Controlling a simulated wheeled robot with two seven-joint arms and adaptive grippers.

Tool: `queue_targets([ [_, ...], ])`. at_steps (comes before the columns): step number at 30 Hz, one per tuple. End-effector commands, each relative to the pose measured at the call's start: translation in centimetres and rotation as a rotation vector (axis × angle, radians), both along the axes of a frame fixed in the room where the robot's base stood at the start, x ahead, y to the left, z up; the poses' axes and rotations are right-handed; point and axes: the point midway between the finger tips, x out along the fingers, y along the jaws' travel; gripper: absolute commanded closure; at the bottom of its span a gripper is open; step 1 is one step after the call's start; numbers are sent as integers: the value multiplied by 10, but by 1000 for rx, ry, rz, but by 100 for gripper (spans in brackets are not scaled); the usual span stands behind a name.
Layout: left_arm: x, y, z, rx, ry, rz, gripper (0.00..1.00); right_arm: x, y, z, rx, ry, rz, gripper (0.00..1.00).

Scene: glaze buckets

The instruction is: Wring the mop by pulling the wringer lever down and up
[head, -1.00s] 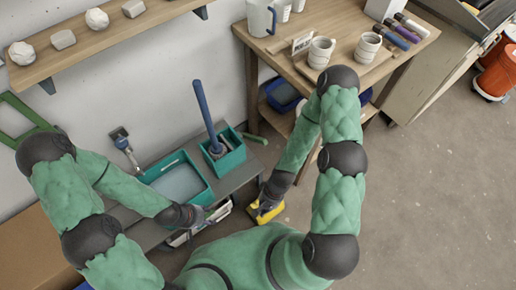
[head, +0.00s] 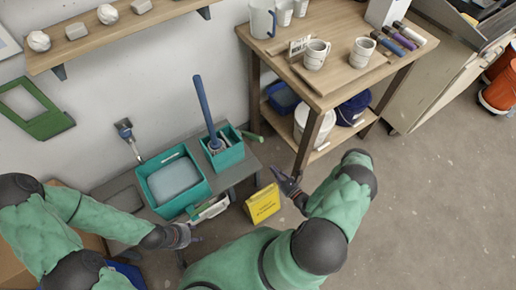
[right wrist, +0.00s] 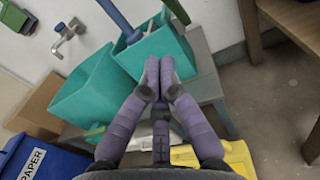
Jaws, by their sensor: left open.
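The mop's blue handle (head: 203,108) rises from a small teal bucket (head: 228,158) on the grey bench; the mop head shows at the bucket's mouth. In the right wrist view the teal bucket (right wrist: 158,52) lies beyond my right fingertips. I cannot clearly make out the wringer lever; a green rod (head: 253,137) shows at the bucket's right. My right gripper (head: 279,172) is apart from the bucket, to its right and nearer me. Its fingers (right wrist: 159,62) are together with nothing visible between them. My left gripper (head: 193,238) is open and empty, below the large teal tub (head: 172,207).
A yellow floor sign (head: 262,203) stands just left of my right gripper. A wooden table (head: 350,88) with cups and a lower shelf stands at the back right. A blue paper bin (right wrist: 35,160) is at the left in the right wrist view. Open floor lies to the right.

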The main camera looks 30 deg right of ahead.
Motion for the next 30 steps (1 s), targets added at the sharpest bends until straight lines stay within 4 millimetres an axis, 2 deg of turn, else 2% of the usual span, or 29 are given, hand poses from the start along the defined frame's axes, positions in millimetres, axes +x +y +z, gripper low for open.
queue_targets([
  [3,0,0,0,0,0,0,51,-3,-18,-1,-10,-18,-71,100],
  [7,0,0,-3,0,-1,0,51,7,-19,-2,-12,-20,-76,100],
  [23,0,0,-27,0,0,0,51,100,-9,0,-12,-21,-70,100],
  [30,0,0,-30,0,0,0,51,118,-9,24,-9,-19,-72,100],
])
